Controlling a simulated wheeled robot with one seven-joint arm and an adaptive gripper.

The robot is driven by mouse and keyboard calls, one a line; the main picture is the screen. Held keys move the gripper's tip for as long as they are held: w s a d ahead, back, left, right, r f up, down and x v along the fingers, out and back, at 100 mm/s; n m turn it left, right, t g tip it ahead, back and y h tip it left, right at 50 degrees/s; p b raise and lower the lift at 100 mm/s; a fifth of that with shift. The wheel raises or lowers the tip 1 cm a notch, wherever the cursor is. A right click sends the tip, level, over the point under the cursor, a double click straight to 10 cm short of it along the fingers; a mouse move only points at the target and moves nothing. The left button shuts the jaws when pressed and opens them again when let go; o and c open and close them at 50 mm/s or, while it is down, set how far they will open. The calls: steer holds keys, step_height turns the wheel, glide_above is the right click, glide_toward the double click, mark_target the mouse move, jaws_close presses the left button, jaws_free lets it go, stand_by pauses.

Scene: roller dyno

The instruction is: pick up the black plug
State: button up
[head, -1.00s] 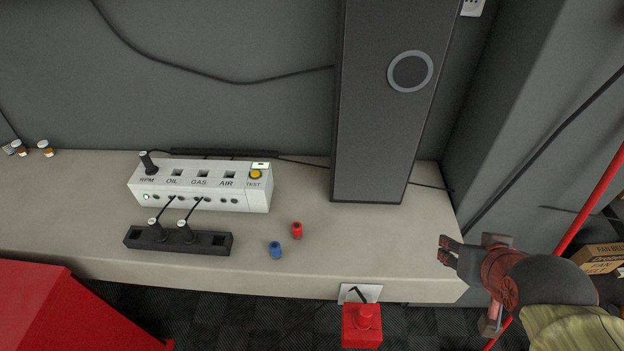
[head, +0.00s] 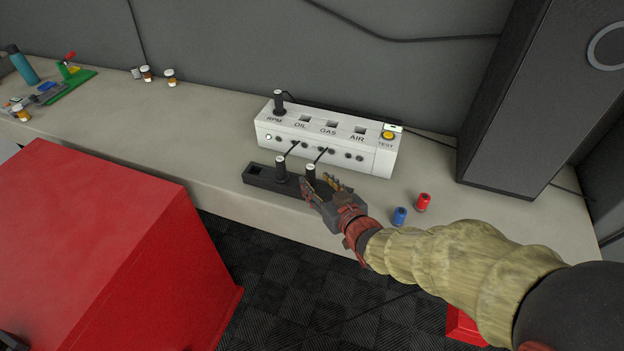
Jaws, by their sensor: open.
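Several black plugs with pale tops are in view. One plug (head: 280,170) and another plug (head: 311,174) stand upright in the black socket strip (head: 256,181), each with a black cord to the white box (head: 275,140). A third plug (head: 279,103) stands in the box's top at RPM. My gripper (head: 320,186) is open at the right end of the strip, its fingers close to the strip's right-hand plug. I cannot tell whether they touch it. The gripper hides the right end of the strip.
A blue cap-like piece (head: 400,216) and a red one (head: 423,202) stand on the bench (head: 210,135) to the right of my gripper. A dark grey column (head: 510,100) rises at the right. A large red cabinet (head: 90,240) stands in front at the left.

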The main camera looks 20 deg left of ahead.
mark_target(313, 179)
steer(key=b+x, duration=0.1)
steer(key=x, duration=0.1)
steer(key=b+x, duration=0.1)
steer(key=x, duration=0.1)
steer(key=shift+w+f, duration=0.15)
steer(key=shift+f, duration=0.15)
steer(key=shift+w+a, duration=0.2)
steer(key=shift+a, duration=0.05)
jaws_close()
